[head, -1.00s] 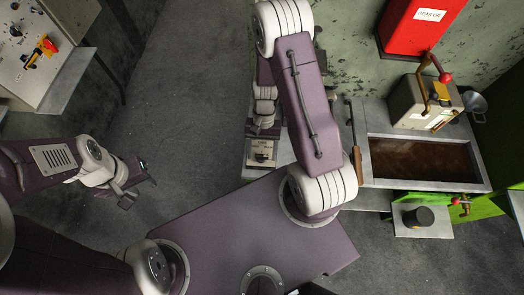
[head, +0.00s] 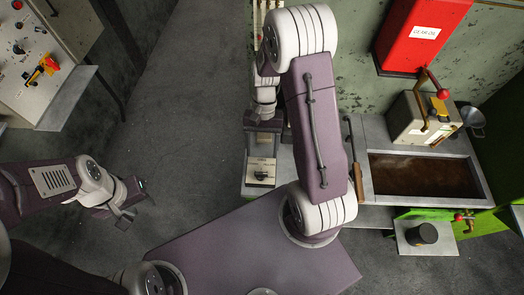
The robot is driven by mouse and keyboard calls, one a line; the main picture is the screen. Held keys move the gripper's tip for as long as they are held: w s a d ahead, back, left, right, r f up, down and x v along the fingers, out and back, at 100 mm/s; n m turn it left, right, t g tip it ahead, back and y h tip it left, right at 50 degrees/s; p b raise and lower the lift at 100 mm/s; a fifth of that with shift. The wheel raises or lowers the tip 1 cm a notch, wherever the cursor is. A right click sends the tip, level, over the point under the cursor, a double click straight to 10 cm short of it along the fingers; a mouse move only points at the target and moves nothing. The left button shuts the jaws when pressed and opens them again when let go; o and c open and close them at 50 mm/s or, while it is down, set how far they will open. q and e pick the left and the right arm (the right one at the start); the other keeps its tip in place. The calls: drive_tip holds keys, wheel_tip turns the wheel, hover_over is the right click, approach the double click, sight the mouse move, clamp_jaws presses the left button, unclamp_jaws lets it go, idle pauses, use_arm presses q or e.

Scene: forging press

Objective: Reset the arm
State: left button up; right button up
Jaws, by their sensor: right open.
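My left gripper (head: 136,202) is at the left over the bare floor; its two fingers look apart, with nothing between them. My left arm comes in from the left edge. My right arm rises from my body, bends at the top and folds back down. My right gripper (head: 264,132) is open, above a small grey device with a dark knob (head: 261,173) at the bench's left end. The arm partly hides this gripper, and I cannot tell whether it touches anything.
A tank of brown liquid (head: 425,177) is right of my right arm, with a lever box (head: 424,117) behind it. A red gear oil box (head: 420,35) hangs on the wall. A control panel (head: 38,62) stands upper left. The floor between is clear.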

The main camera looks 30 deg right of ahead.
drive_tip(key=s+r+n+t+b, duration=0.1)
drive_tip(key=n, duration=0.1)
drive_tip(key=s+a+n+t+h+b, duration=0.1)
drive_tip(key=n+t, duration=0.1)
drive_tip(key=s+a+r+n+t+h+b, duration=0.1)
drive_tip(key=n+t, duration=0.1)
drive_tip(key=shift+s+r, duration=0.15)
drive_tip(key=shift+r, duration=0.15)
idle(0.5)
idle(0.6)
